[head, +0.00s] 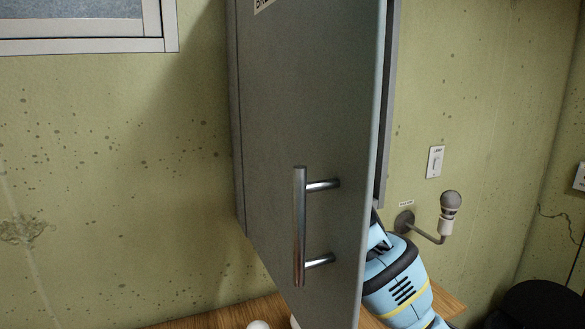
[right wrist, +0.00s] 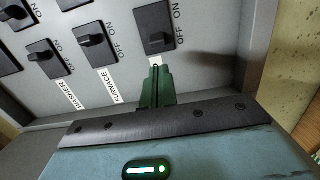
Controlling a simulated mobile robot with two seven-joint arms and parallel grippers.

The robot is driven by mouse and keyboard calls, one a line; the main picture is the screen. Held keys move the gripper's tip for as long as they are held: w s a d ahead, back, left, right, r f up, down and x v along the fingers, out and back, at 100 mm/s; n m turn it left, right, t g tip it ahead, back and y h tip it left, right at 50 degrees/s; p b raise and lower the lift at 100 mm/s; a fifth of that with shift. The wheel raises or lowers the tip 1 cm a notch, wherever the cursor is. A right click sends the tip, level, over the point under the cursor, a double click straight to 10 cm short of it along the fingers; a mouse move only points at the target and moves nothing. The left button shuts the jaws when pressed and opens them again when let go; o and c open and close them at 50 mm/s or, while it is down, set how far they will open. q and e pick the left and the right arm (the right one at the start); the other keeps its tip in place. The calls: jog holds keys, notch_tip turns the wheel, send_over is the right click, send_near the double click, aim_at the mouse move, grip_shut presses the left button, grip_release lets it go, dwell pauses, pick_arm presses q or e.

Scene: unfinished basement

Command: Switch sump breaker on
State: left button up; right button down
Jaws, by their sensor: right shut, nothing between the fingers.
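In the right wrist view, the grey breaker panel (right wrist: 205,75) carries several black switches marked ON and OFF. One switch (right wrist: 156,27) sits just beyond the tips of my right gripper (right wrist: 157,72). Its lever appears to lean toward the OFF side. Its white label is mostly hidden by my fingers, so I cannot read whether it is the sump breaker. My right gripper's green fingers are shut and empty, close to that label; contact is unclear. In the head view, the open panel door (head: 310,110) hides this gripper and the switches. My left gripper is out of view.
The FURNACE switch (right wrist: 95,42) and WASHER switch (right wrist: 44,58) are left of my fingers. The door's metal handle (head: 299,225) faces me. Right of the door are a light switch (head: 436,162) and a bulb lamp (head: 450,205). A wooden surface (head: 225,318) lies below.

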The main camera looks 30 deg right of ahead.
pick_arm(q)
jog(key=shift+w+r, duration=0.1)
pick_arm(e)
jog(key=shift+w+d, duration=0.2)
jog(key=shift+w, duration=1.2)
jog(key=shift+w+d, duration=0.2)
jog(key=shift+w, duration=1.15)
